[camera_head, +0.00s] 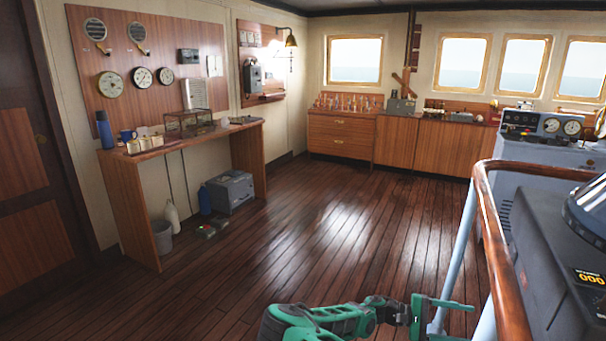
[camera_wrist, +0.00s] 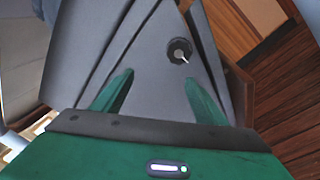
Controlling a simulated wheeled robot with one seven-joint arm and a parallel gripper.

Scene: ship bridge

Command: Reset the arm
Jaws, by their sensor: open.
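My gripper (camera_head: 440,304) is at the bottom of the head view, at the end of my green arm. It is close to the pale blue rail post in the picture; I cannot tell whether they touch. In the wrist view my gripper (camera_wrist: 154,92) shows two green fingers spread apart with nothing between them. Beyond the fingertips is a grey panel (camera_wrist: 150,50) with a dark round knob (camera_wrist: 179,50).
A wooden handrail (camera_head: 490,230) and a dark console (camera_head: 560,265) stand at the right. A wooden desk (camera_head: 195,140) with items stands along the left wall, and cabinets (camera_head: 340,135) line the back. The middle floor (camera_head: 310,220) is clear.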

